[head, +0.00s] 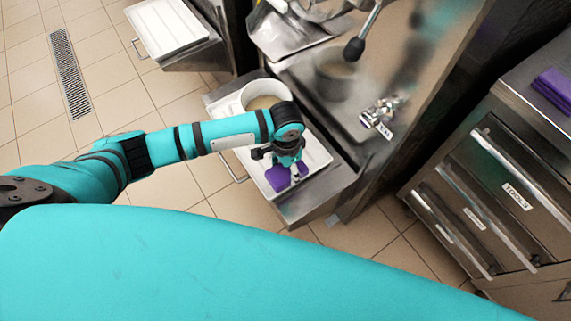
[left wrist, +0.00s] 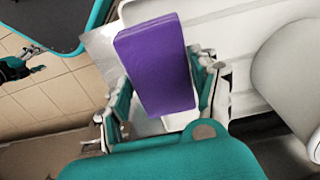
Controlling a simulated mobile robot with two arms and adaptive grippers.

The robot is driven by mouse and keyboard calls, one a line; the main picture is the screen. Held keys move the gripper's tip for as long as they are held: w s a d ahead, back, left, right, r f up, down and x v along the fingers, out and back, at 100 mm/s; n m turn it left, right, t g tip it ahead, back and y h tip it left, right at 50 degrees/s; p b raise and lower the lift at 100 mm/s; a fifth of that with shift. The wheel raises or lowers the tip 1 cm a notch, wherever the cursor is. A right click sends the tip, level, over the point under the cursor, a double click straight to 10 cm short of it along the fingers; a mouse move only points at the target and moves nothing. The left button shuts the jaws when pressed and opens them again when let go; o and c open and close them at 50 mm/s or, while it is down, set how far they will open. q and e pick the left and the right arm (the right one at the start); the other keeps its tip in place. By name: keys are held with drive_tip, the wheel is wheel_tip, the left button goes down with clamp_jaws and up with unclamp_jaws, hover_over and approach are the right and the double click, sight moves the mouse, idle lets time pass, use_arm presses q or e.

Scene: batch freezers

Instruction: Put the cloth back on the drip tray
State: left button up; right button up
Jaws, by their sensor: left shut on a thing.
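A folded purple cloth (head: 278,178) is in my left gripper (head: 286,172), low over the near end of a white drip tray (head: 315,153). In the left wrist view the cloth (left wrist: 155,62) lies between the two fingers of the left gripper (left wrist: 168,95), which are shut on it. White tray surface (left wrist: 225,45) shows beside and below the cloth there. I cannot tell whether the cloth touches the tray. My right gripper is not clearly in the head view; a dark gripper (left wrist: 18,68) shows at the left edge of the left wrist view, its jaws too small to judge.
A white tub (head: 262,95) stands on the far part of the same tray, close to my left wrist. Another white tray (head: 165,28) sits at the back. A second purple cloth (head: 553,88) lies on the drawer cabinet (head: 500,200) at right. Tiled floor is clear at left.

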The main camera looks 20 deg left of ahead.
use_arm(q)
drive_tip(key=w, duration=0.1)
drive_tip(key=w+a, duration=0.1)
drive_tip(key=shift+w+f, duration=0.15)
drive_tip(key=shift+w, duration=0.15)
wheel_tip(320, 180, down, 4)
drive_tip(key=shift+w+a+r, duration=0.1)
drive_tip(key=shift+r, duration=0.1)
drive_tip(key=o, duration=1)
wheel_tip(320, 180, up, 12)
drive_tip(key=shift+r+p, duration=0.1)
drive_tip(key=shift+p, duration=0.45)
